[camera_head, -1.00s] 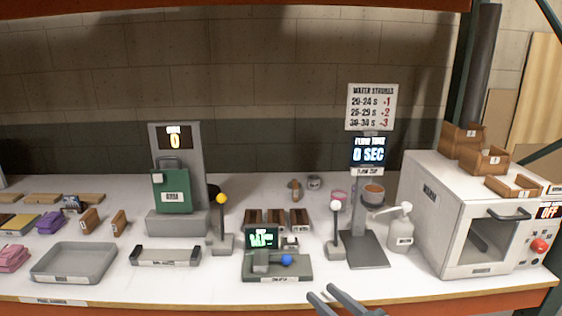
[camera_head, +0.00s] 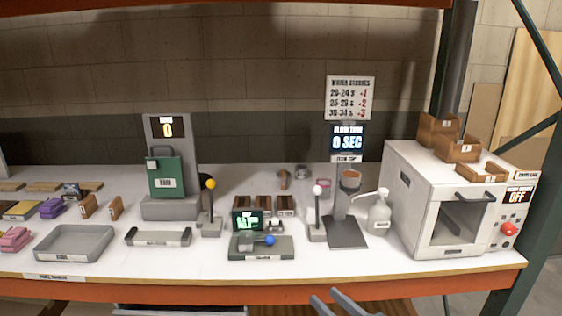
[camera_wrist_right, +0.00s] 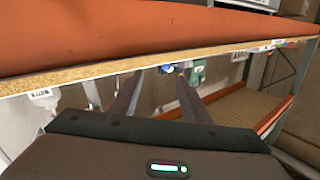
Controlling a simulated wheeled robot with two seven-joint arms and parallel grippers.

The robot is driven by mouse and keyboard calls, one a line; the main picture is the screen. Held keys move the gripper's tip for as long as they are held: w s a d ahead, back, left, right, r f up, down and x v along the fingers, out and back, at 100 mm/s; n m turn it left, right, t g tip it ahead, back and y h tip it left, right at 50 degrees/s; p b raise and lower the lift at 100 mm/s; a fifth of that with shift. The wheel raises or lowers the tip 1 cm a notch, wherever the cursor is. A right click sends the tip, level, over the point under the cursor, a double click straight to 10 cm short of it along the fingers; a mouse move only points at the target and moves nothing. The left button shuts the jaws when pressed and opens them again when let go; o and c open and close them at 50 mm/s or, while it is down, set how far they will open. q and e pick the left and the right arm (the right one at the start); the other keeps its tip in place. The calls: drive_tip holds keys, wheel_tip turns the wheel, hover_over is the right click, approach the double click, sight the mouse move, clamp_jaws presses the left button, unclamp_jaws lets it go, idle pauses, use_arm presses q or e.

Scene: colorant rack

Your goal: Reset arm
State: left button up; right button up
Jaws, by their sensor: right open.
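My right gripper (camera_head: 332,303) shows at the bottom of the head view, right of centre, in front of the shelf's front edge. Its two fingers are apart with nothing between them. In the right wrist view the same open gripper (camera_wrist_right: 158,82) points toward the shelf edge, apart from it. My left gripper is not in the head view.
The orange shelf beam (camera_head: 150,289) runs across the front. On the white shelf are a grey tray (camera_head: 74,256), a green device (camera_head: 262,249) with a blue knob, a pump bottle (camera_head: 379,215) and a white oven (camera_head: 405,215) at right. A lower wooden shelf (camera_wrist_right: 250,105) shows below.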

drive_tip(key=s+d+f+m+g+h, duration=0.1)
drive_tip(key=s+d+f+h, duration=0.15)
drive_tip(key=f, duration=0.85)
drive_tip(key=s+d+f+m+g+h, duration=0.1)
drive_tip(key=s+d+f, duration=0.15)
drive_tip(key=f, duration=0.85)
drive_tip(key=s+d+f+m+g+h, duration=0.1)
drive_tip(key=s+d+f+h, duration=0.15)
drive_tip(key=f, duration=0.85)
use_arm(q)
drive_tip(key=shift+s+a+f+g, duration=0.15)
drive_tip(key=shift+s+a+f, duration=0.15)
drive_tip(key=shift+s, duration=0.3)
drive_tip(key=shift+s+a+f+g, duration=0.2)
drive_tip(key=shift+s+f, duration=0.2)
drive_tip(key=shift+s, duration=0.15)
use_arm(e)
drive_tip(key=s+f+g+h, duration=0.1)
drive_tip(key=s+f+g, duration=0.2)
drive_tip(key=s+f, duration=1)
drive_tip(key=s+f+n+g+h, duration=0.1)
drive_tip(key=s+f+g, duration=0.2)
drive_tip(key=s+f, duration=1)
drive_tip(key=s, duration=0.7)
drive_tip(key=shift+s, duration=0.35)
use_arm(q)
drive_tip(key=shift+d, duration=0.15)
use_arm(e)
drive_tip(key=shift+d, duration=0.15)
